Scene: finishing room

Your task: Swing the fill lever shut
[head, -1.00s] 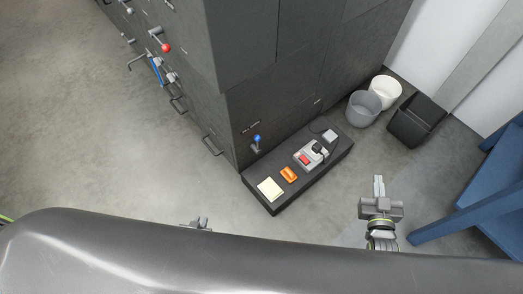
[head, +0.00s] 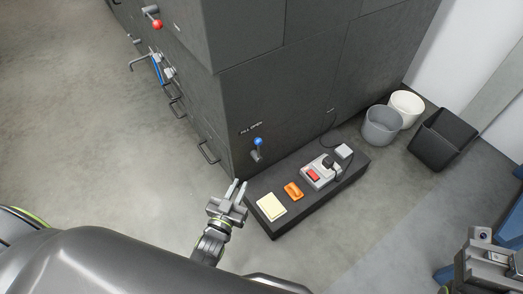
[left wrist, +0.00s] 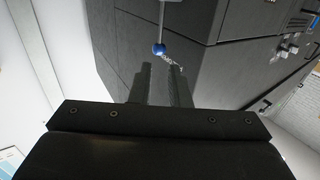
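The fill lever is a short metal lever with a blue ball knob (head: 258,141) on the dark cabinet's end face, just under a small white label whose first word reads FILL. My left gripper (head: 236,190) is below and left of the lever in the head view, its two fingers apart and pointing up toward the cabinet. In the left wrist view the blue knob (left wrist: 158,49) lies just beyond and between the open fingertips (left wrist: 160,68), apparently not touched. Part of my right arm (head: 488,262) shows at the lower right; its fingertips cannot be made out.
A low dark ledge (head: 290,217) at the cabinet's foot holds a pale yellow pad (head: 271,207), an orange item (head: 293,190) and a grey device with a red button (head: 313,175). Bins (head: 382,126) stand at right. A red-knobbed lever (head: 157,24) and handles are on the left face.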

